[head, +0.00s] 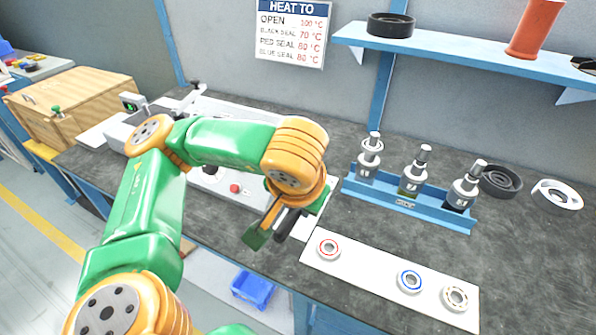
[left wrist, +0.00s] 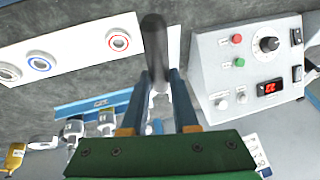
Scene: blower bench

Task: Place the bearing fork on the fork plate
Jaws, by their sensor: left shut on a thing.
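My left gripper (head: 283,226) is shut on the black handle of the bearing fork (head: 287,222) above the bench. In the left wrist view the dark handle (left wrist: 155,45) stands between the two fingers and points away from the palm. The fork's far end is hidden or too unclear to make out. A small white plate (head: 306,229), apparently the fork plate, lies on the bench just right of the gripper and is partly covered by it. A narrow white strip of it shows beside the handle in the left wrist view (left wrist: 174,45). My right gripper is out of view.
A white board (head: 390,283) with three bearings lies in front of a blue rack (head: 405,207) holding three shafts. A control box (left wrist: 250,75) stands beside the gripper. Dark and white rings lie at the right. A blue shelf (head: 470,55) hangs above. A blue bin (head: 252,290) is below.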

